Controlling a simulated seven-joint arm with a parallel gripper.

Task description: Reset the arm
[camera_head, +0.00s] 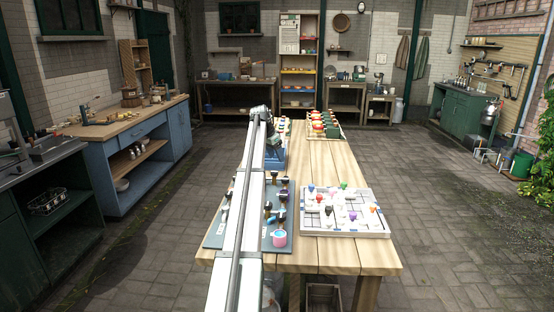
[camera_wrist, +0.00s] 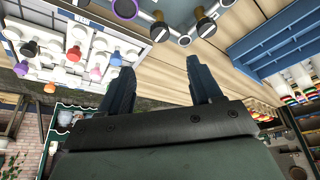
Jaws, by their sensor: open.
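My gripper (camera_wrist: 158,88) shows in the wrist view with its two dark fingers apart and nothing between them. Wooden planks of the table lie beyond the fingertips. In the head view my arm runs along the left part of the wooden table (camera_head: 330,258), and its far end is by a blue rack (camera_head: 282,160). The gripper fingers cannot be made out there.
A white tray (camera_head: 380,229) with several coloured pieces sits at the table's front right. Another tray (camera_head: 341,137) stands at the far end. The right middle of the table is clear.

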